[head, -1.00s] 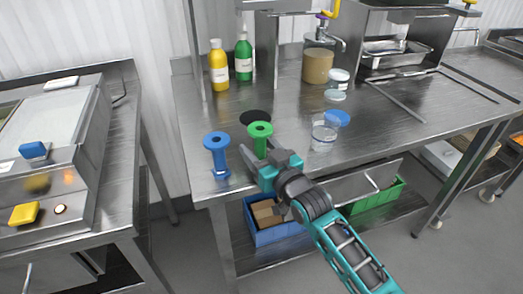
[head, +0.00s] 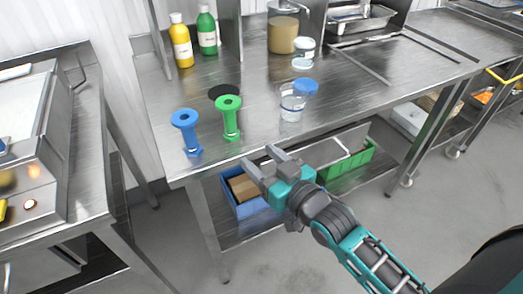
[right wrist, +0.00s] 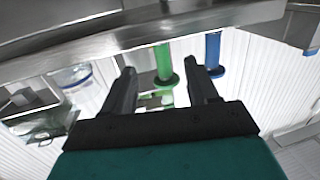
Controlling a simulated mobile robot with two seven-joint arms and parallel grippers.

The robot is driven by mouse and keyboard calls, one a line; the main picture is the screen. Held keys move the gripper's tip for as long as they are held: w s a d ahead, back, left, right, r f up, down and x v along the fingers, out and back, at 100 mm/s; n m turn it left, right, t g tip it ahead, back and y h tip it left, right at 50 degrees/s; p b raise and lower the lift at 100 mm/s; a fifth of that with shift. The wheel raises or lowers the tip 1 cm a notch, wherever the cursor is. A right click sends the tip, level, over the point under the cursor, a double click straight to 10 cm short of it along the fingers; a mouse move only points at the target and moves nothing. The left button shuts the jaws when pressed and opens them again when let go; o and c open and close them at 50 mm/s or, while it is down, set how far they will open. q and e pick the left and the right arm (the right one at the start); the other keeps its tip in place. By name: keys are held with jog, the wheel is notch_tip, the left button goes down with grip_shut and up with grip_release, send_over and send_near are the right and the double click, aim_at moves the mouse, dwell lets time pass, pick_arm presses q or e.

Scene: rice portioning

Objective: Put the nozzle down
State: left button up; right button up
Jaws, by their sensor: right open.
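The green nozzle (head: 230,120), spool-shaped with a ring top, stands upright on the steel table near its front left corner. The blue nozzle (head: 187,133) stands upright to its left. My right gripper (head: 260,157) is open and empty, in front of the table edge and apart from the green nozzle. In the right wrist view the green nozzle (right wrist: 163,65) shows beyond and between the open fingers (right wrist: 159,68), and the blue nozzle (right wrist: 213,55) is to its right. My left gripper is not in view.
A clear cup (head: 292,105) and a blue lid (head: 306,87) are on the table right of the green nozzle. A black disc (head: 223,91) lies behind it. Yellow (head: 181,45) and green (head: 207,34) bottles stand farther back. Blue (head: 243,209) and green bins (head: 350,164) sit below.

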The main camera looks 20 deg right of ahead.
jog(key=s+f+g, duration=0.3)
jog(key=s+f, duration=0.2)
jog(key=f, duration=0.3)
jog(key=s+f+g+h, duration=0.1)
jog(key=s+f+g, duration=0.2)
jog(key=s+f, duration=0.3)
notch_tip(320, 180, down, 3)
jog(key=shift+s+a+r+h, duration=0.1)
jog(key=shift+s+a+h, duration=0.2)
jog(key=shift+a, duration=0.1)
